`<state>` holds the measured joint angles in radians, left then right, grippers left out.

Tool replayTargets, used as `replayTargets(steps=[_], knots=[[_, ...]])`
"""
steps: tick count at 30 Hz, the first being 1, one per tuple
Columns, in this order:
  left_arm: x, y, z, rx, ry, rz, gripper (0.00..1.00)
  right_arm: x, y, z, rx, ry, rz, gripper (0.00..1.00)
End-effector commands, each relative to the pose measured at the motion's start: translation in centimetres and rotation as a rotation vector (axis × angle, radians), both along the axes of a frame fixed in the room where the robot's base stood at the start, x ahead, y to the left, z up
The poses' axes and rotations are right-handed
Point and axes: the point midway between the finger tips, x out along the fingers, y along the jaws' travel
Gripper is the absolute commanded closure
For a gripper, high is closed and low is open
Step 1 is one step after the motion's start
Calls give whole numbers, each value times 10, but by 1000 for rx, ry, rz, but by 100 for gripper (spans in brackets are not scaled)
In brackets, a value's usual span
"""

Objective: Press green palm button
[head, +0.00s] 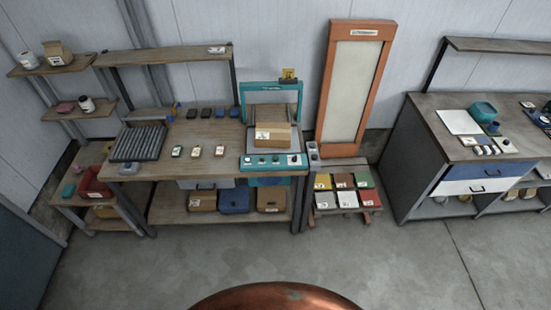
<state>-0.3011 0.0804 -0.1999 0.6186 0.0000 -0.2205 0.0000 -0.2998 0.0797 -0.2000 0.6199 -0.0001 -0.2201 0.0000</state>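No clearly green palm button can be made out at this size. A teal press-like machine (244,110) stands at the right end of the left workbench, with a cardboard box (272,134) on its bed. Its front control panel (262,161) carries several small controls, whose colours are hard to tell. A small grey control box (313,151) stands just right of the machine, with small controls on it. Three small handheld devices lie on the bench, the left one (177,151) with a greenish part. Neither of my grippers is in view.
An orange-framed panel (322,97) stands upright behind a low rack of coloured sample plates (341,182). A black ribbed tray (138,143) lies on the left bench (215,133). Another workbench (431,120) is at the right. The grey floor (400,265) in front is clear.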

Motion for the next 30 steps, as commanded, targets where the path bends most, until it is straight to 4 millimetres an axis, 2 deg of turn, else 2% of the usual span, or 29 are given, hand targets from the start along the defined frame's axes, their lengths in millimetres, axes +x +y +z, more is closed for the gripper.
replayTargets(steps=[8, 30], knots=[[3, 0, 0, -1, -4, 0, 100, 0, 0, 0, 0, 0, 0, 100], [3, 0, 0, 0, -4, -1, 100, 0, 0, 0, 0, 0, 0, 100]])
